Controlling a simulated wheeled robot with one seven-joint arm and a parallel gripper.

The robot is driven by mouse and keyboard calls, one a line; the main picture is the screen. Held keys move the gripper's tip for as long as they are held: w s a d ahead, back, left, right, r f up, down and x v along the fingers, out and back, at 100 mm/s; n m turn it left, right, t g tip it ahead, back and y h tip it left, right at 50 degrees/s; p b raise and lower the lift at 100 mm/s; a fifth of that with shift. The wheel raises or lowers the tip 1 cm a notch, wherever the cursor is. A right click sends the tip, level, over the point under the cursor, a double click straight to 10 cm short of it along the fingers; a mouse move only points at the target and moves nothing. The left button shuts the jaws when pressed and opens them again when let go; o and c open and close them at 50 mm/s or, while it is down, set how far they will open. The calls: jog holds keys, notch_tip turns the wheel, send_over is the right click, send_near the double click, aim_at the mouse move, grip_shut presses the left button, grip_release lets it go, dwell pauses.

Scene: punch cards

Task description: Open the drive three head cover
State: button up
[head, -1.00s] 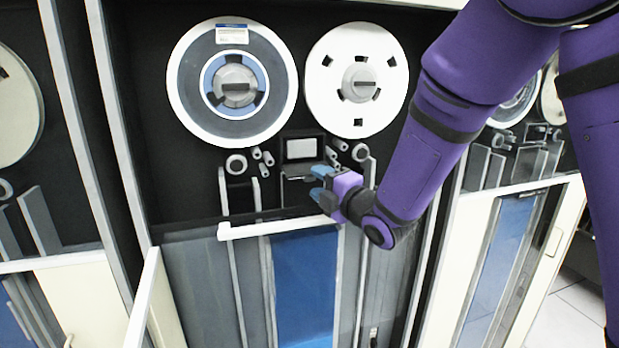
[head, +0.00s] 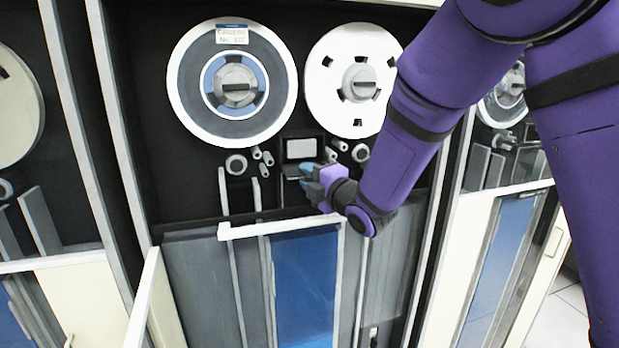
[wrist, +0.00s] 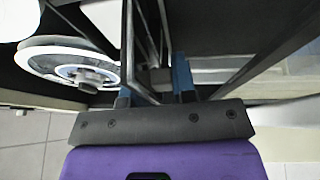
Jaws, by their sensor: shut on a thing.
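The drive in front of me has a small dark head cover (head: 301,135) with a pale panel, centred below and between the two reels. A grey ledge (head: 291,171) juts out under the panel. My gripper (head: 312,172) is at the right side of this ledge, its blue fingertips pointing left into the head area. In the wrist view, the blue fingers (wrist: 157,88) stand either side of a small grey block (wrist: 160,79), and the gripper is shut on it. I take this block to be part of the head cover; the fingers hide its contact edges.
A blue-grey reel (head: 233,125) hangs above left and a white reel (head: 352,58) above right. A white horizontal bar (head: 270,228) crosses the drive below my gripper. Rollers flank the head area. A cream door (head: 143,300) stands ajar at lower left.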

jog(key=shift+f, duration=0.1)
jog(key=shift+s+r+m+g+h, duration=0.2)
jog(key=shift+m+g+h, duration=0.3)
jog(key=shift+g+h, duration=0.35)
jog(key=o, duration=0.7)
jog(key=shift+o, duration=0.6)
jog(key=shift+r, duration=0.15)
jog(key=v, duration=1)
jog(key=shift+s+d, duration=0.25)
jog(key=shift+d, duration=0.1)
